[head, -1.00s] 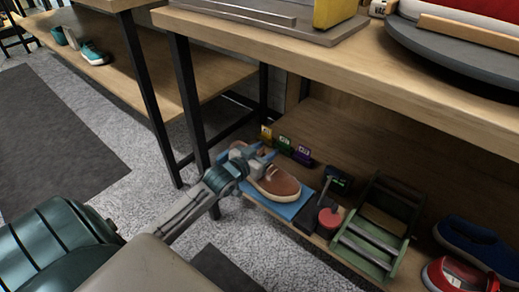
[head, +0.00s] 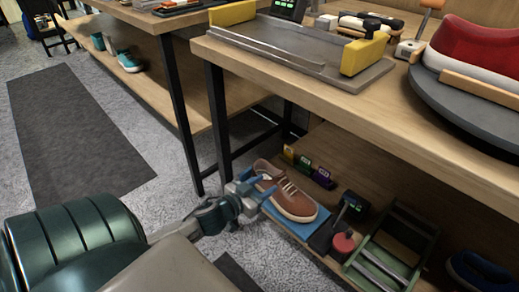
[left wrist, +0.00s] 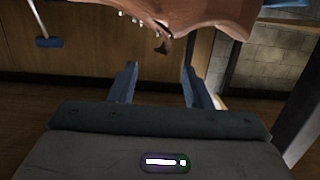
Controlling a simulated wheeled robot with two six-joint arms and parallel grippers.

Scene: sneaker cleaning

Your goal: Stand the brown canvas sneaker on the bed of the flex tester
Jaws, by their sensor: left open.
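The brown canvas sneaker (head: 295,205) rests upright on a blue mat (head: 287,224) on the lower shelf, toe toward the lower right. My left gripper (head: 259,186) is open at its left side, close to the shoe; the head view does not settle whether they touch. In the left wrist view nothing lies between the fingers (left wrist: 158,82), and the sneaker (left wrist: 205,14) fills the top edge beyond them. What looks like the flex tester, a grey bed (head: 290,52) with yellow end blocks (head: 363,54), stands on the bench top; its bed is bare. My right gripper is not in view.
Beside the mat stand a small scale-like device (head: 350,205), a red round piece (head: 343,243) and a green frame (head: 392,248). Small coloured tags (head: 305,164) stand behind the sneaker. The bench edge (head: 385,130) overhangs the shelf. A dark turntable (head: 470,92) is at right.

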